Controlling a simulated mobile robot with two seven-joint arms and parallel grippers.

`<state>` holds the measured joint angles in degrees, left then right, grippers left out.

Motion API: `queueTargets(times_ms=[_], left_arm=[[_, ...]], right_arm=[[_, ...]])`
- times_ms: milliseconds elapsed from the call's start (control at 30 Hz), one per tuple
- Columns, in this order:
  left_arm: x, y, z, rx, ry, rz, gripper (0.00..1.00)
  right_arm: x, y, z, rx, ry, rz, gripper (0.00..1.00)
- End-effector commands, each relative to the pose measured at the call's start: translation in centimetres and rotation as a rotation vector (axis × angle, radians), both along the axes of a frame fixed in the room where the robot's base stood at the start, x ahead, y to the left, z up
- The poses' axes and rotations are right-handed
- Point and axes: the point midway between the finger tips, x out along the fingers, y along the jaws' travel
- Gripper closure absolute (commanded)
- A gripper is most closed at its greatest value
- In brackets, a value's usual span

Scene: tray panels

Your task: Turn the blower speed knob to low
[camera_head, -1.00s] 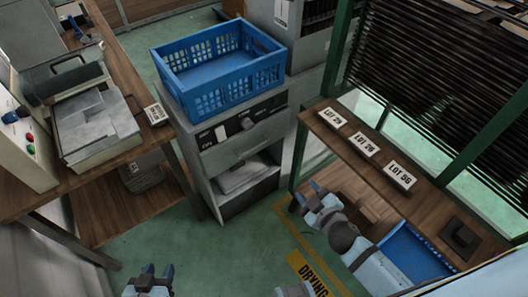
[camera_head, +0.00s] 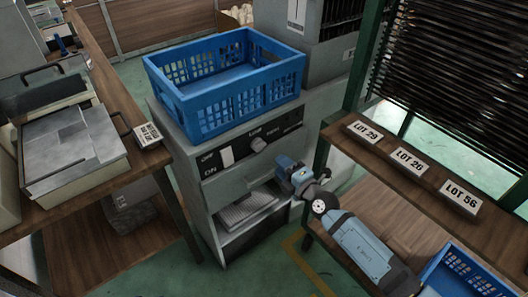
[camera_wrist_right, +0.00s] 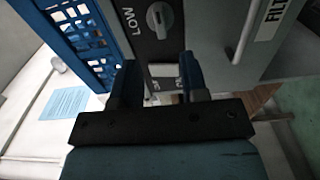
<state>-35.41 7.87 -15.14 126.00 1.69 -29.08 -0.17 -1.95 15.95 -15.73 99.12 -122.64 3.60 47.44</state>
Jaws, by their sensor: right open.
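The blower speed knob (camera_head: 257,144) is a small round grey knob on the black panel of the grey cabinet (camera_head: 187,175). In the right wrist view the knob (camera_wrist_right: 159,19) shows at the top, beside the word LOW. I cannot tell for sure which mark it points to. My right gripper (camera_head: 286,166) is open and empty, just in front of the panel, to the lower right of the knob. In the wrist view its two fingers (camera_wrist_right: 160,80) stand apart, short of the knob and not touching it. My left gripper is out of view.
A white rocker switch (camera_head: 227,158) sits left of the knob by an ON label. A blue crate (camera_head: 240,105) stands on the cabinet. A wooden shelf (camera_head: 385,150) with lot cards is to the right. A bench (camera_head: 90,190) stands to the left.

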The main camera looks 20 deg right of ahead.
Motion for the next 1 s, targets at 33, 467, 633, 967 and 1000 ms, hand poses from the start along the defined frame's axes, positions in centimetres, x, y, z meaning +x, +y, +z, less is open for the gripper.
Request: queueTargets(times_ms=[33, 467, 633, 967, 1000], left_arm=[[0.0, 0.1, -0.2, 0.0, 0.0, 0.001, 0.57], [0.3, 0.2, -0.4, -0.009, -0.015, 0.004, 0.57], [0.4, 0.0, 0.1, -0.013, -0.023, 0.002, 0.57], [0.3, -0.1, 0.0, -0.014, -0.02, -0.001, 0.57], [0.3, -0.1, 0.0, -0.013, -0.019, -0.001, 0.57]], right_arm=[[1.2, 0.5, 0.0, 0.001, -0.003, 0.0, 0.6], [7.7, 2.8, -0.1, 0.0, 0.0, 0.0, 0.6], [8.2, 3.0, -0.1, 0.001, 0.0, 0.0, 0.6], [8.2, 3.0, 0.0, 0.001, 0.0, 0.0, 0.85], [8.2, 3.0, 0.0, 0.001, 0.0, 0.0, 0.94]])
